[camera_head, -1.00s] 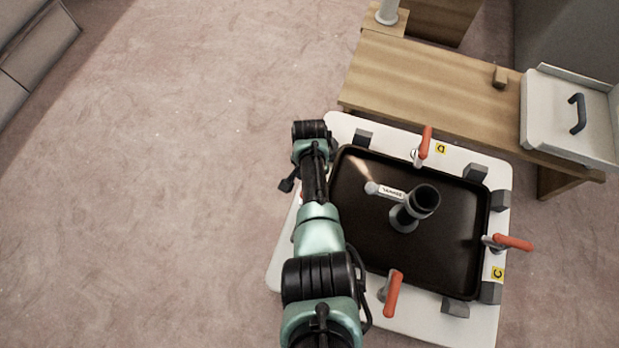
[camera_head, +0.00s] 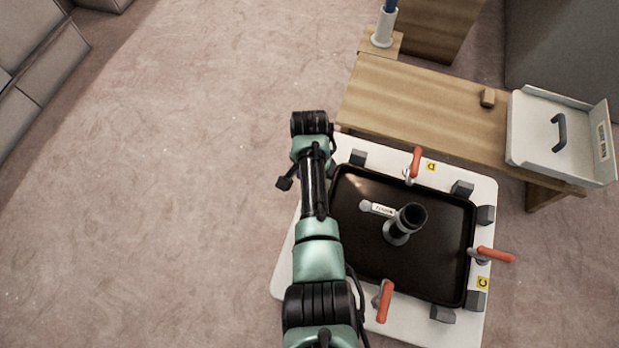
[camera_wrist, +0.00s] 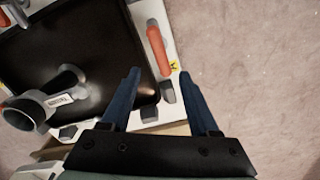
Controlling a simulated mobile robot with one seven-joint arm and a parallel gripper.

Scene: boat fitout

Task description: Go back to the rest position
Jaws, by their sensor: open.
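My gripper (camera_wrist: 157,95) shows in the wrist view with its two blue fingers apart and nothing between them. It hangs above the edge of the white board (camera_head: 286,275) and the floor. In the head view my arm reaches up along the board's left side, and the gripper itself cannot be made out there. A black tray (camera_head: 355,250) lies on the board, with a dark cylindrical fitting (camera_head: 408,220) standing in it.
Orange-handled clamps (camera_head: 415,163), (camera_head: 495,255), (camera_head: 384,302) and grey blocks line the board. Open carpet (camera_head: 170,190) lies to the left.

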